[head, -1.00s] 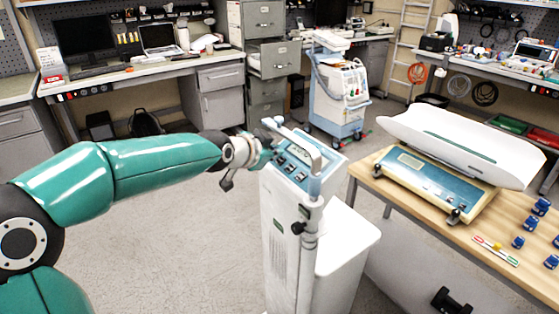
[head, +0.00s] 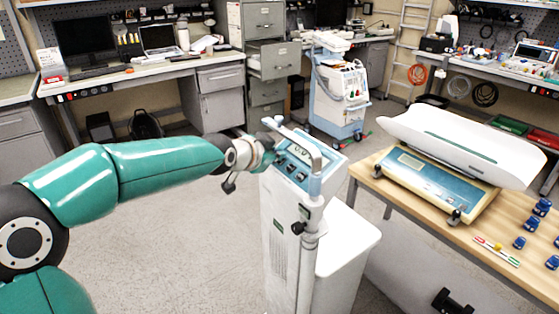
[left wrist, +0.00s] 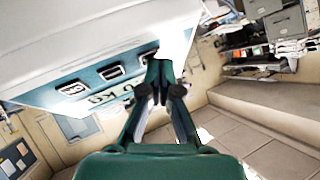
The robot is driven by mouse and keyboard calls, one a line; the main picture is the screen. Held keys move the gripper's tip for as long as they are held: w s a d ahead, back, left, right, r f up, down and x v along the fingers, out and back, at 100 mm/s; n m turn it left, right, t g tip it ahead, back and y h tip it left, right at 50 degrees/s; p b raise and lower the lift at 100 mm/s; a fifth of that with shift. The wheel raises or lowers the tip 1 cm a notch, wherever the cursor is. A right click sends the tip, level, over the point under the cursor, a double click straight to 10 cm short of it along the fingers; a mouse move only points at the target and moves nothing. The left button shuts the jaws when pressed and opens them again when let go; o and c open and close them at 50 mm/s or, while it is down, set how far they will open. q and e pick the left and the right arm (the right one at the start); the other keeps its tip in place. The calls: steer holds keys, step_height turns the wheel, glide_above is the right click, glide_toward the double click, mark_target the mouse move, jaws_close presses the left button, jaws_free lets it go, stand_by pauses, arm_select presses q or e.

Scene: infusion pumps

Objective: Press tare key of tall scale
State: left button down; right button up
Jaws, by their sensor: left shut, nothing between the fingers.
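The tall scale (head: 283,235) is a white column with a blue-teal head panel, a lit display (head: 299,152) that seems to read 0.0, and a row of dark keys (head: 290,169). My left gripper (head: 265,152) is at the left edge of this panel. In the left wrist view, the left gripper (left wrist: 160,72) is shut and empty. Its tips are at the end key (left wrist: 148,56) of the row, beside the other keys (left wrist: 110,72). The tips cover part of that key, and I cannot tell whether they touch it. Key labels are too small to read. My right gripper is not seen.
A wooden table (head: 400,208) on the right holds a baby scale with a white tray (head: 465,145) and small blue items. A wheeled medical machine (head: 338,95) stands behind. The floor at left is clear.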

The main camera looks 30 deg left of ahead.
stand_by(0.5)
arm_select(q)
steer(key=shift+s+a+r, duration=0.1)
steer(key=shift+s+r, duration=0.15)
steer(key=shift+r, duration=0.25)
steer(key=shift+r, duration=0.1)
steer(key=r, duration=0.1)
steer(key=s+r, duration=0.1)
steer(key=r, duration=0.1)
steer(key=s+a+r, duration=0.1)
steer(key=shift+s+r, duration=0.15)
steer(key=shift+r, duration=0.05)
stand_by(1.0)
